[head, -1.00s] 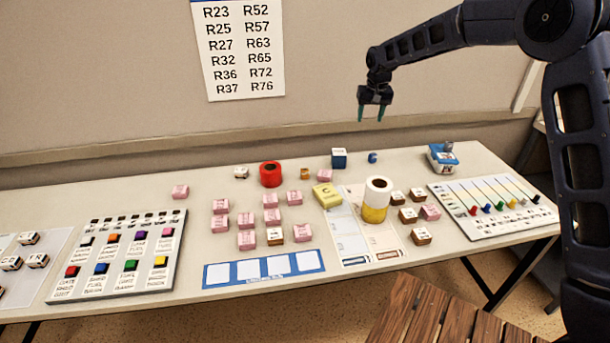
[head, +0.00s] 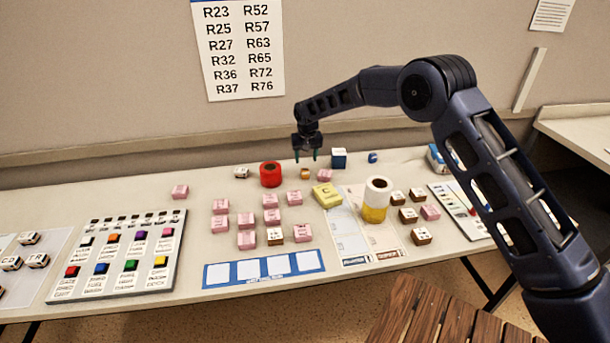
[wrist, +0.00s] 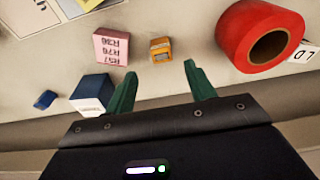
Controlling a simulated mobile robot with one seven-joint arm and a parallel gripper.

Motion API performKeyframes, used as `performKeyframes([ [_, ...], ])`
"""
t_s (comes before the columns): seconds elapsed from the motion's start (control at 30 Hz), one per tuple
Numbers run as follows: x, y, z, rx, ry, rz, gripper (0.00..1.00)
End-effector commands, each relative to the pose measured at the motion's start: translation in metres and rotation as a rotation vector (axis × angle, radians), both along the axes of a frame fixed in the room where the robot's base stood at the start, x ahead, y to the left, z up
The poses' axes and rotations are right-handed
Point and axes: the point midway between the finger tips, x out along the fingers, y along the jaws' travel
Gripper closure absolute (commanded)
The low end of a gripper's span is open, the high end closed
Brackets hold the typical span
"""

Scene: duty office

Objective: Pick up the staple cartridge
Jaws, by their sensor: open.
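No thing carries a label I can read as staple cartridge. A small orange block with a dark-marked face (head: 304,174) sits on the table between the red roll and a pink block, and may be it. It also shows in the wrist view (wrist: 161,50), ahead of my fingertips and roughly between them. A small blue piece (head: 373,157) lies farther right, also in the wrist view (wrist: 45,99).
The red roll (head: 270,174) stands just left of the orange block. A pink block (head: 325,176) and a blue-and-white box (head: 339,158) stand close on its right. A yellow box (head: 326,195) and a white-and-yellow roll (head: 377,199) are nearer the front.

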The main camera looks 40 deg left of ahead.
Motion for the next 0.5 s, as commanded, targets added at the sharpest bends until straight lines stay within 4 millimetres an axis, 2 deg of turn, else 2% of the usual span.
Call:
performKeyframes([
  [0.1,0.002,0.002,-0.018,-0.002,0.001,0.0,0.45],
  [0.37,0.003,0.004,-0.034,0.0,0.0,0.0,0.45],
  [0.5,0.003,0.006,-0.051,-0.002,0.001,0.0,0.45],
])
